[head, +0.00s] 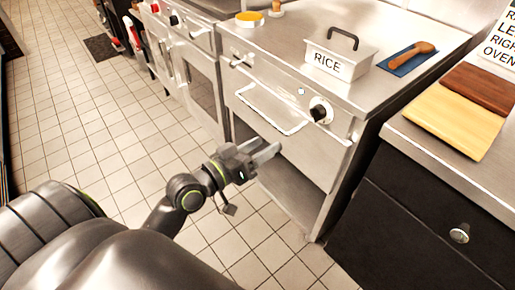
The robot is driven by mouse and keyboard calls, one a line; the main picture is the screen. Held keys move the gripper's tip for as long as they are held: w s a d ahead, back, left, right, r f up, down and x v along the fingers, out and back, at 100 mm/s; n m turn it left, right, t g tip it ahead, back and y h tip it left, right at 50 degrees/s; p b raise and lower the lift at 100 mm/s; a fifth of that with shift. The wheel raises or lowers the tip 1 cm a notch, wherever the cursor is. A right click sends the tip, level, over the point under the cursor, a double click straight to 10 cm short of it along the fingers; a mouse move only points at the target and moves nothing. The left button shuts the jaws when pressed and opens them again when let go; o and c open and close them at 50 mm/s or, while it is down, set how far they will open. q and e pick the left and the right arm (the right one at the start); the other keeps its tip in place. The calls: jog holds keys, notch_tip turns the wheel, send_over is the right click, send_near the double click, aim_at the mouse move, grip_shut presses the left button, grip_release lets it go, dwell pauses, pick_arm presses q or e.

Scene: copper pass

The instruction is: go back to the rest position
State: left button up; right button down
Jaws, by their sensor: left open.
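My left gripper (266,152) reaches in from the lower left of the head view. It is open and empty, with its fingers pointing at the opening in the front of a steel oven unit (335,150). From this angle I cannot tell whether the fingertips touch the unit. My left arm fills the lower left of the view. My right gripper does not show.
A steel box marked RICE (340,62) stands on the unit's top, beside a wooden spoon on a blue cloth (385,66). Cutting boards (455,120) lie on the dark counter (420,215) at right. The tiled floor (110,135) at left is clear.

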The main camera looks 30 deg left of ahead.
pick_arm(q)
jog(key=shift+s+a, duration=0.15)
jog(key=shift+s, duration=0.3)
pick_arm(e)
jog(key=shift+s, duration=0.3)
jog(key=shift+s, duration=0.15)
